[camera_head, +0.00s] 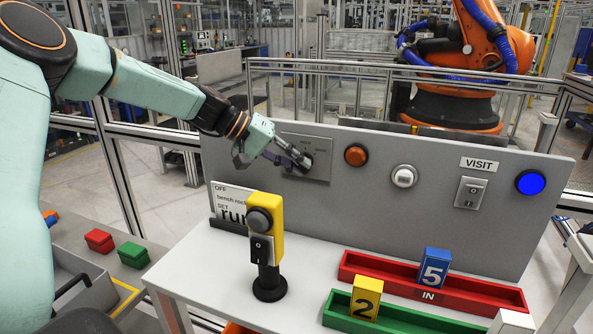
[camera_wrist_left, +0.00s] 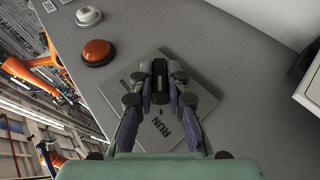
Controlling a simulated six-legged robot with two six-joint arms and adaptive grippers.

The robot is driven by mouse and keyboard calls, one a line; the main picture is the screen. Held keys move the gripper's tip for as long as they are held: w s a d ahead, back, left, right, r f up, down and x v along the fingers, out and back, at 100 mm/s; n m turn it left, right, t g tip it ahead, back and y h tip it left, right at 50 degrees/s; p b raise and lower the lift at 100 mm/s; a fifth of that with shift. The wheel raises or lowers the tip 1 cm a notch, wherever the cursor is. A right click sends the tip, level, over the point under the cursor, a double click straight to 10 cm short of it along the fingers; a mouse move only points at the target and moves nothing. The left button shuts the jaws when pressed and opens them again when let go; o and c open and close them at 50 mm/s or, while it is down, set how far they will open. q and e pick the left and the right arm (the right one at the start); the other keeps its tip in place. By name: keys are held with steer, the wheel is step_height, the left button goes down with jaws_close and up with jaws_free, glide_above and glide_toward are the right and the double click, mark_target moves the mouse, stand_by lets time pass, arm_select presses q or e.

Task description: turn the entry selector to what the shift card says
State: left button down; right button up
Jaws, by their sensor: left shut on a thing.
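The entry selector (camera_wrist_left: 160,82) is a dark knob on a grey square plate (camera_head: 322,172) on the upright panel. My left gripper (camera_head: 300,160) is shut on the knob, with one finger on each side of it. In the left wrist view "RUN" is printed on the plate by the gripper; another label is partly hidden by a finger. The shift card (camera_head: 228,200) is a white card standing on the table's left part. My right gripper is not in view.
The yellow control box (camera_head: 268,222) stands on a black post in front of the panel. An orange button (camera_head: 356,155), a white button (camera_head: 404,176), a "VISIT" switch (camera_head: 470,192) and a blue button (camera_head: 530,183) line the panel. Red and green trays hold numbered blocks at right.

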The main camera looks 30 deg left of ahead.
arm_select(q)
steer(key=shift+r, duration=0.1)
stand_by(0.4)
steer(key=c, duration=1.3)
jaws_free()
steer(key=shift+s, duration=0.1)
steer(key=shift+v, duration=3.65)
steer(key=shift+a, duration=0.15)
